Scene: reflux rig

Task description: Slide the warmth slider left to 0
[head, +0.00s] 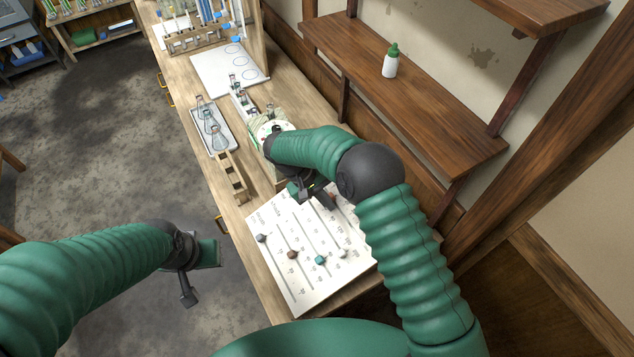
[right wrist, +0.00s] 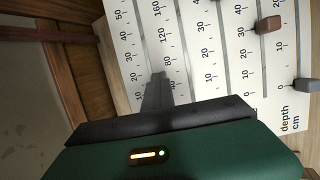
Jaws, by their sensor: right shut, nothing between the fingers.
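A white slider board (head: 285,282) lies on the bench, with several parallel slots and number scales. Its knobs are grey (head: 262,238), brown (head: 292,255), teal (head: 320,260) and pale (head: 343,253). I cannot read which slot is warmth. The right wrist view shows the brown knob (right wrist: 268,24) and the grey knob (right wrist: 305,85), the latter by the "depth cm" label. My right gripper (head: 314,193) is shut and empty above the board's far part. Its dark finger (right wrist: 157,92) covers part of a slot. My left gripper (head: 190,274) hangs over the floor, left of the bench; its jaw state is unclear.
A wooden rack (head: 231,178) and a tray with flasks (head: 212,130) stand beyond the board. A round apparatus (head: 265,127) is close to my right forearm. A wall shelf (head: 430,105) with a green-capped bottle (head: 391,62) overhangs at the right.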

